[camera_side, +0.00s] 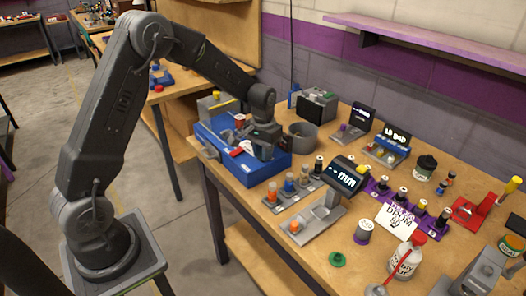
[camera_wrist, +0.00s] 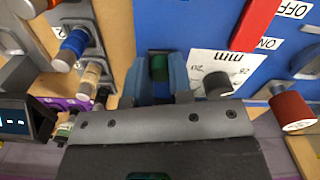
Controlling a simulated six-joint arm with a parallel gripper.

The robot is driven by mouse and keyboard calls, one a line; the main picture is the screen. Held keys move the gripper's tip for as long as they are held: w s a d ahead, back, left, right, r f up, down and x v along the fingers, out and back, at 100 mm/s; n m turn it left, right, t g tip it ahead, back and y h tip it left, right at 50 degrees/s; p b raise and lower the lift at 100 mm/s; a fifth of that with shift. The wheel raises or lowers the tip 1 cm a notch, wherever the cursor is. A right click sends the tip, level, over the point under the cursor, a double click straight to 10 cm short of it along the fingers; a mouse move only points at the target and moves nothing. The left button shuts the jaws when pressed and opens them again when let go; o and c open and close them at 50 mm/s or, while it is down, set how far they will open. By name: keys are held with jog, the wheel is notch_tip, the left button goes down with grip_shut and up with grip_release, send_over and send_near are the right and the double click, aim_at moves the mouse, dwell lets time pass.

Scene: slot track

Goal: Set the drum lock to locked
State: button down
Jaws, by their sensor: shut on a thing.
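My gripper (camera_side: 264,150) reaches down over the right part of the blue box (camera_side: 240,172) on the workbench. In the wrist view my gripper's two fingers (camera_wrist: 158,80) are closed around a small dark green cylinder (camera_wrist: 158,66) against the blue face. I cannot tell whether this green piece belongs to the drum lock, and no lock marking on it is readable. Beside it, the blue face (camera_wrist: 205,20) carries a white scale plate (camera_wrist: 228,66) marked "mm" with a dark round knob (camera_wrist: 218,84). The fingers hide the green piece's sides.
A red lever (camera_wrist: 256,22) with "ON" and "OFF" labels is close to my gripper. A dark red cylinder (camera_wrist: 291,108) sits at right. A grey cup (camera_side: 303,136), a dark display (camera_side: 346,175) and several pegs stand nearby. A white sign (camera_side: 398,217) reads partly "DRUM".

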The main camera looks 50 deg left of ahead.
aim_at(251, 165)
jog(key=shift+s, duration=2.25)
jog(key=c, duration=1)
grip_release()
notch_tip(251, 165, up, 14)
jog(key=shift+f, duration=0.1)
